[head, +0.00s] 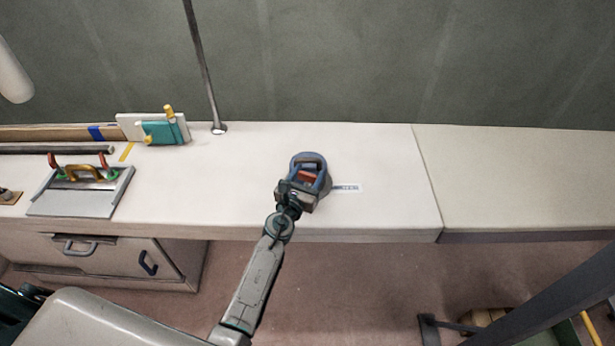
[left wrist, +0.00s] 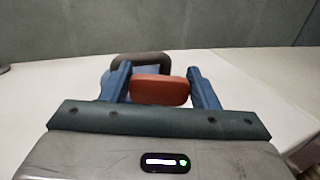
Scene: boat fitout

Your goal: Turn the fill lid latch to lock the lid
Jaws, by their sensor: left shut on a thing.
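My left gripper (head: 308,170) is over the counter's front part, its blue fingers either side of a red latch (head: 307,177). In the left wrist view my left gripper (left wrist: 158,76) is shut on the red latch (left wrist: 160,91). A dark looped handle (left wrist: 142,60) stands just beyond the latch, and it also shows in the head view (head: 309,158). The gripper hides most of the lid beneath, so I cannot tell if the latch is at its locked position. My right gripper is not in view.
A small label (head: 347,188) lies right of the gripper on the white counter (head: 385,165). A grey panel with handles (head: 53,200) lies at the left, and a teal block (head: 160,132) stands behind it. A metal rod (head: 205,75) rises at the back.

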